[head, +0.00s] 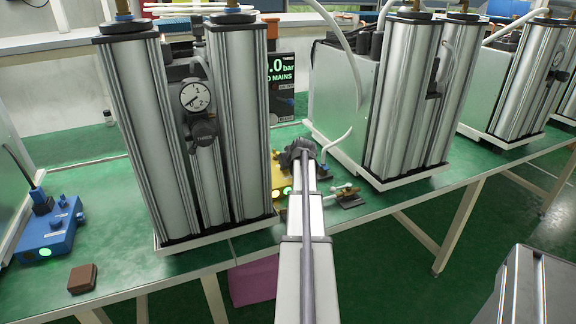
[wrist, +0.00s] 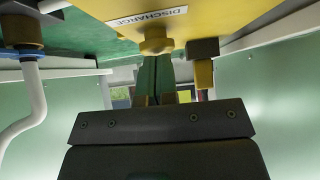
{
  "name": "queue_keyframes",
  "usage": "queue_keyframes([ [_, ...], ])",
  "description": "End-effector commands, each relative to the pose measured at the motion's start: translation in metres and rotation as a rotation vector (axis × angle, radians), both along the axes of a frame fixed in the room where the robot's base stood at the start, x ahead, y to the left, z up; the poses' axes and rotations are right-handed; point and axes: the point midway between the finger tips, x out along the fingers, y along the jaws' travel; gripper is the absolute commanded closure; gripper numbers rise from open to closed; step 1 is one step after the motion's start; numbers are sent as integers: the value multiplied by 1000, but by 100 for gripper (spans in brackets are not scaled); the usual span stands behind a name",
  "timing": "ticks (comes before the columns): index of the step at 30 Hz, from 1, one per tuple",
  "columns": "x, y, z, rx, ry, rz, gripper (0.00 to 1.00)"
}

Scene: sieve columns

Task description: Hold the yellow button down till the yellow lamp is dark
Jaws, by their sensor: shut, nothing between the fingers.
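A yellow box (head: 281,176) stands on the green bench, partly hidden behind my arm in the head view. A small pale yellow-green lit spot (head: 276,194) shows on its front; I take it for the lamp. In the wrist view the yellow box (wrist: 105,12) fills the top, with a white DISCHARGE label (wrist: 146,17). A round yellow button (wrist: 156,40) sticks out from it. My gripper (wrist: 156,60) is shut and empty, its tips right at the button. I cannot tell whether they touch or press it. In the head view my fingertips are hidden.
Silver column units stand left (head: 180,130) and right (head: 405,100) of my arm. A blue box (head: 50,232) with a lit lamp and a brown block (head: 82,279) are at the left. A small brass valve (head: 345,192) lies right of my arm.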

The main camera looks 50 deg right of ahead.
Motion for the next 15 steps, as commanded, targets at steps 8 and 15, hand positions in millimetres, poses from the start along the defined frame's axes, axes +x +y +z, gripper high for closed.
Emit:
queue_keyframes([
  [8,0,0,-21,0,0,0,100],
  [15,0,0,-22,0,1,1,100],
])
